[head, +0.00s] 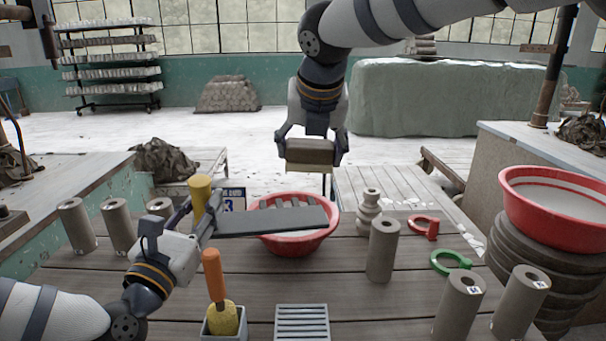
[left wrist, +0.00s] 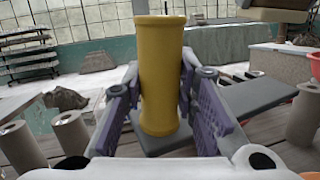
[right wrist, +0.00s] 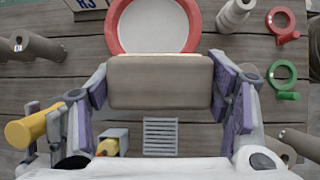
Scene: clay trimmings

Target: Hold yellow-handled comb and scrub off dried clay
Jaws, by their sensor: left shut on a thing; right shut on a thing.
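My left gripper (head: 203,205) is shut on the comb's thick yellow handle (left wrist: 160,75), which stands upright between its fingers. The comb's flat dark grey plate (head: 270,221) reaches right over the front of a red basin (head: 330,236); it also shows in the left wrist view (left wrist: 262,97). Grey finger-like shapes show just behind the plate; I cannot tell whether they are teeth or clay. My right gripper (head: 311,158) is shut on a tan-brown block (right wrist: 160,82). It holds the block above and behind the basin, apart from the comb.
An orange-handled tool (head: 213,275) stands in a grey holder in front, beside a slatted grey rack (head: 302,322). Clay cylinders (head: 382,250) stand around the table. A red ring (head: 424,227) and a green ring (head: 450,262) lie right. Another red basin (head: 560,228) stands far right.

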